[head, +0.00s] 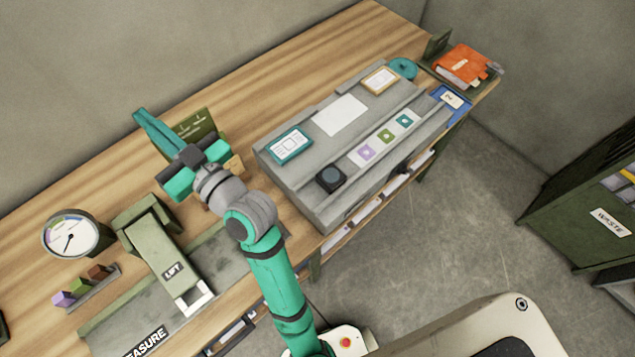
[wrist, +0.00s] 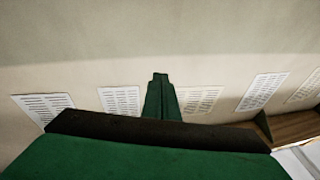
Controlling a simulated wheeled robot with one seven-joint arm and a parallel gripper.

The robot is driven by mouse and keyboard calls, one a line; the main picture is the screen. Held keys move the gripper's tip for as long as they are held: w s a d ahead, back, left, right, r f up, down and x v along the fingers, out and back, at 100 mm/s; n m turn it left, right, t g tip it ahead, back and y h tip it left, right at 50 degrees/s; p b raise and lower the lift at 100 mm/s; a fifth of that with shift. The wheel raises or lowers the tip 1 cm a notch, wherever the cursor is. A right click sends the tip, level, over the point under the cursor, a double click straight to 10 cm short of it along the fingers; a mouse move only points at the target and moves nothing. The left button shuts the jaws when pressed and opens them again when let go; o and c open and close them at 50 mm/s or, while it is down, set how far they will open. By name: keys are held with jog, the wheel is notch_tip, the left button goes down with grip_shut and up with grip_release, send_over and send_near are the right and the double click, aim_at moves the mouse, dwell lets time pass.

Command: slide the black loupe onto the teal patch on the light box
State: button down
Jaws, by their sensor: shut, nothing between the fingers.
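The black loupe (head: 331,178) stands on the front left part of the grey light box (head: 300,192). A pale strip on the box runs to the right from beside the loupe. It bears a purple patch (head: 366,153), a green patch (head: 386,136) and the teal patch (head: 405,121) at its far right end. The loupe is apart from the teal patch, with the other two between. My gripper (head: 139,116) is shut and empty, well left of the light box, pointing toward the wall. Its closed fingers show in the wrist view (wrist: 160,78); neither loupe nor patch shows there.
A dial (head: 72,236) and a green lift device (head: 163,262) stand to the left. An orange book (head: 464,64) lies at the far right.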

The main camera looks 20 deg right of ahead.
aim_at(331, 179)
jog(key=a+r+n+g+y, duration=0.4)
jog(key=r+n+g, duration=0.15)
jog(key=n, duration=0.35)
jog(key=s+d+f+n+g+h, duration=0.55)
jog(key=d+f+n+g, duration=0.2)
jog(key=f, duration=0.35)
jog(key=s+d+f+g+h, duration=0.3)
jog(key=s+d+h, duration=0.15)
jog(key=d, duration=0.55)
jog(key=s+d+f+g+h, duration=0.25)
jog(key=s+d+h, duration=0.2)
jog(key=d, duration=0.55)
jog(key=shift+n, duration=0.45)
notch_tip(331, 179, down, 10)
jog(key=shift+s+d+r, duration=0.15)
jog(key=shift+r, duration=0.05)
jog(key=shift+w+d, duration=0.25)
jog(key=shift+d, duration=0.3)
jog(key=shift+w+d, duration=0.2)
jog(key=shift+d, duration=0.35)
jog(key=shift+w+d, duration=0.35)
jog(key=shift+d, duration=0.4)
